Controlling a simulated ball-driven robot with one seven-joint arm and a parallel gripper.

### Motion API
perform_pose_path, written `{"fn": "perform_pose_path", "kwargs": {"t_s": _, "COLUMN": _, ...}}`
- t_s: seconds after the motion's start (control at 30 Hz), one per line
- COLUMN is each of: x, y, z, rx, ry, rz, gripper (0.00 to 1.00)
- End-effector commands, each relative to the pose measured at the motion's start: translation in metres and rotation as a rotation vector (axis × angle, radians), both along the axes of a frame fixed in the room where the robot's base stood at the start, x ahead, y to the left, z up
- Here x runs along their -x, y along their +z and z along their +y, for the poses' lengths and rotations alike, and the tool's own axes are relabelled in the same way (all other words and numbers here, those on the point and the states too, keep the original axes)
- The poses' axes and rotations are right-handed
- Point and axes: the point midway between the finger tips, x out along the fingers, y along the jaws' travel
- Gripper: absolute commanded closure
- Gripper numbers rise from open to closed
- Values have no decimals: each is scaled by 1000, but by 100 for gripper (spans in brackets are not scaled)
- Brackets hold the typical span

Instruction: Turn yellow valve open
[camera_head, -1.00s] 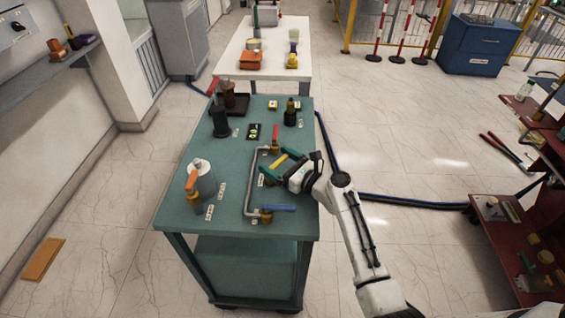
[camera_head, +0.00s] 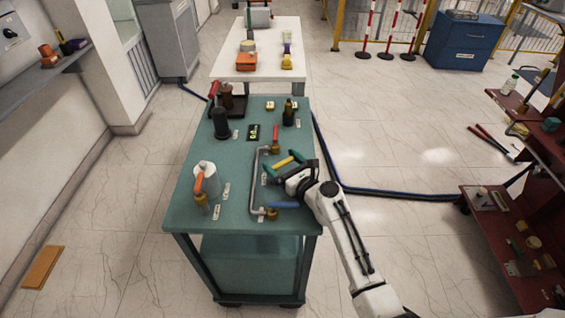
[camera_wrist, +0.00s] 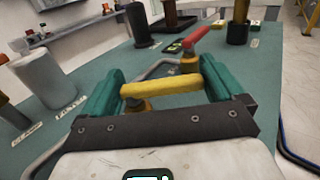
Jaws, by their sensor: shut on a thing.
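The yellow valve handle (camera_head: 284,162) is on the pipe assembly at the right side of the green table. In the wrist view the yellow handle (camera_wrist: 160,87) lies crosswise between two green fingers, its ends at them. My gripper (camera_head: 285,168) is shut on this handle; it also shows in the wrist view (camera_wrist: 162,92). The yellow handle's brass body is partly hidden below it. A red valve handle (camera_head: 275,134) stands up just beyond, and a blue handle (camera_head: 284,205) lies at the near end of the bent grey pipe (camera_head: 254,180).
A white table (camera_head: 282,65) stands beyond. A red shelf rack (camera_head: 510,240) is at the right; floor lies between.

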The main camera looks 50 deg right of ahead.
Motion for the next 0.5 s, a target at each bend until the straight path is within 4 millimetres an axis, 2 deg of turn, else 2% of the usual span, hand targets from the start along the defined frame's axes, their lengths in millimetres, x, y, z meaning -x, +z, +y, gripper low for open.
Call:
{"fn": "perform_pose_path", "kwargs": {"t_s": 0.07, "x": 0, "y": 0, "z": 0, "rx": 2, "ry": 0, "rz": 0, "gripper": 60}}
{"fn": "perform_pose_path", "kwargs": {"t_s": 0.1, "x": 0, "y": 0, "z": 0, "rx": 2, "ry": 0, "rz": 0, "gripper": 2}}
{"fn": "perform_pose_path", "kwargs": {"t_s": 0.13, "x": 0, "y": 0, "z": 0, "rx": 1, "ry": 0, "rz": 0, "gripper": 0}}
{"fn": "perform_pose_path", "kwargs": {"t_s": 0.37, "x": 0, "y": 1, "z": 0, "rx": 1, "ry": 1, "rz": 0, "gripper": 0}}
{"fn": "perform_pose_path", "kwargs": {"t_s": 0.5, "x": 0, "y": 12, "z": 0, "rx": 2, "ry": 2, "rz": 0, "gripper": 0}}
